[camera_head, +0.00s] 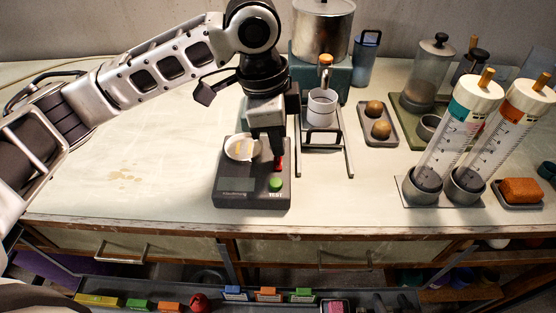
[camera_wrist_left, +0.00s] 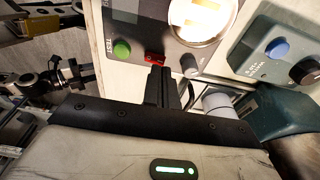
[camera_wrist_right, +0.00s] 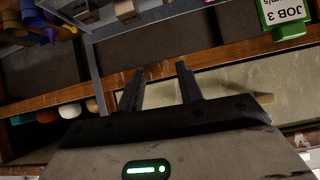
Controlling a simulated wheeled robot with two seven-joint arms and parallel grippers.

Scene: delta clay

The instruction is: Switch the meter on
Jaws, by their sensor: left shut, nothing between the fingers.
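The meter (camera_head: 230,186) is a dark box on the bench with a display, a round pale dial (camera_head: 243,149), a green TEST button (camera_head: 275,184) and a small red switch (camera_head: 279,163). In the left wrist view the red switch (camera_wrist_left: 154,58) lies between the green button (camera_wrist_left: 121,49) and a grey knob (camera_wrist_left: 190,66). My left gripper (camera_head: 274,152) points down over the meter, shut and empty. In the left wrist view its fingertips (camera_wrist_left: 161,70) are close to the red switch; whether they touch it I cannot tell. My right gripper (camera_wrist_right: 160,69) is open and empty, away from the meter.
A metal stand (camera_head: 322,140) holding a white cup (camera_head: 322,107) is right of the meter, before a blue-grey heater base (camera_head: 333,77) with a pot. A tray (camera_head: 366,131) and two tilted cylinders (camera_head: 447,143) stand further right. The bench's left is mostly clear. A drawer edge is near my right gripper.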

